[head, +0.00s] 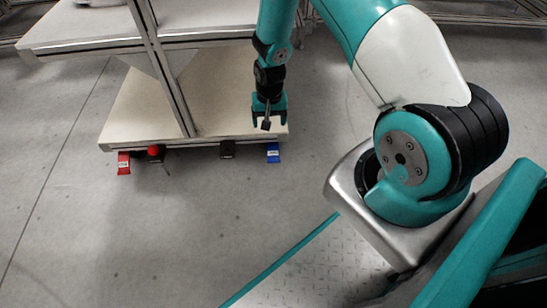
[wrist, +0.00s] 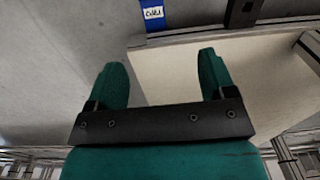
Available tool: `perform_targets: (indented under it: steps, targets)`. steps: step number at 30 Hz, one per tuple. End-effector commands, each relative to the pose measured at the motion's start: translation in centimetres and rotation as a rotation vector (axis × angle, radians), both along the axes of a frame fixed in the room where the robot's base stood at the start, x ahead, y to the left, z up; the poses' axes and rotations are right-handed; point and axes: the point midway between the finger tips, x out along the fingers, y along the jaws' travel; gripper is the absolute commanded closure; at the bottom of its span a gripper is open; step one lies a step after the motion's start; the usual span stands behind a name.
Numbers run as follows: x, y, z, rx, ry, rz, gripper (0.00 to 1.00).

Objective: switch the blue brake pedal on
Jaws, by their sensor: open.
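The blue brake pedal (head: 273,153) sticks out from the front edge of the trolley's low shelf, near its right end, in the head view. In the wrist view the blue pedal (wrist: 153,14) with its white label shows at the top, beyond my fingertips. My gripper (head: 267,122) hangs over the right end of the low shelf, just behind and above the blue pedal, and apart from it as far as I can see. In the wrist view my gripper (wrist: 163,75) has its two green fingers spread wide with nothing between them.
A red pedal (head: 124,163) sits at the left end of the same edge. A red knob (head: 154,150) and a black fitting (head: 227,149) lie between. The trolley's low shelf (head: 125,117) and upright post (head: 165,70) stand near my arm. The floor in front is clear.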

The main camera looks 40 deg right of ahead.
Motion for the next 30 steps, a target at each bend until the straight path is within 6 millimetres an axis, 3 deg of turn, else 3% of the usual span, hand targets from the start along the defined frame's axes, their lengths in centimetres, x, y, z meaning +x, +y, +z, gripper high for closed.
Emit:
perform_targets:
  steps: [1, 11, 24, 30]
  targets:
    - [-0.3, -0.5, -1.2, -0.008, 0.006, -0.017, 0.23]
    - [-0.7, -1.2, -5.8, -0.019, 0.013, -0.04, 0.23]
    - [-0.7, -1.1, -15.8, -0.018, 0.012, -0.038, 0.23]
    - [-0.7, -1.1, -18.9, -0.018, 0.012, -0.038, 0.23]
